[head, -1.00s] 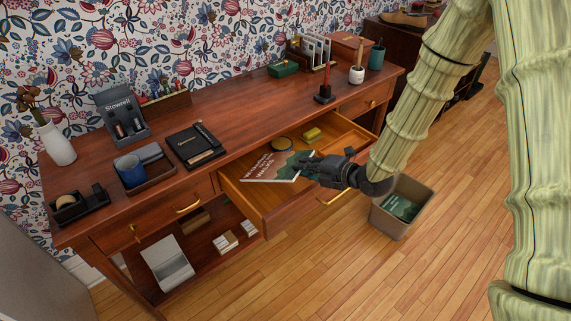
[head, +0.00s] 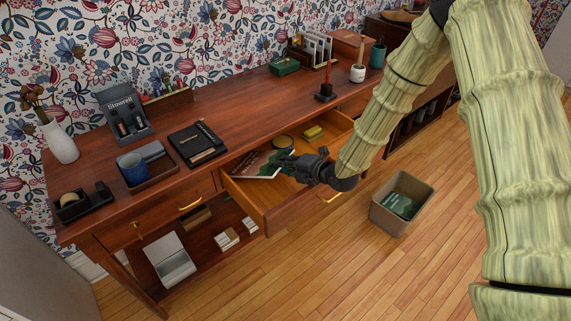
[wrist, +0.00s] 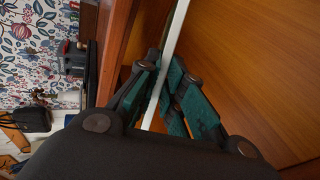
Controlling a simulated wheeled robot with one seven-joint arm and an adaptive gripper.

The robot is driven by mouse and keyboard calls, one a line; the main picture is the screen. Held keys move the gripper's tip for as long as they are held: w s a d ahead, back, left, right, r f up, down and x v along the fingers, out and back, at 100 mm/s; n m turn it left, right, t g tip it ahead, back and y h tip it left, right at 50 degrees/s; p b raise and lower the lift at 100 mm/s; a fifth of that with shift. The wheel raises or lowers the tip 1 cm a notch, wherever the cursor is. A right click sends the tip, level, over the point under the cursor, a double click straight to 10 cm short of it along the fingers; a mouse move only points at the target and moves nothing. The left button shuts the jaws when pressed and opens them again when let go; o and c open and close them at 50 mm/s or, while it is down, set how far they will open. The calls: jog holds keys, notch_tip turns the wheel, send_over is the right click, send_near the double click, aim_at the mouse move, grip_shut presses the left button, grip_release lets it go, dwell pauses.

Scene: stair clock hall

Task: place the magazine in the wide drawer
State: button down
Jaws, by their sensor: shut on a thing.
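The magazine (head: 257,163) is held at the left part of the open wide drawer (head: 262,206), with its cover facing up and tilted in the head view. My gripper (head: 289,163) is shut on the magazine's right edge, above the drawer. In the wrist view the gripper fingers (wrist: 168,88) pinch the magazine (wrist: 174,38), seen edge-on as a thin white strip beside the wooden drawer interior (wrist: 255,60). Whether the magazine touches the drawer floor or wall cannot be told.
Inside the drawer are a yellow block (head: 313,132) and a round dark-rimmed item (head: 284,142). A bin (head: 402,204) stands on the floor to the right.

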jog(key=shift+f, duration=0.15)
jog(key=c, duration=1.5)
grip_release()
jog(key=shift+c, duration=0.2)
jog(key=b+v, duration=0.1)
jog(key=v, duration=1.1)
jog(key=shift+r, duration=0.25)
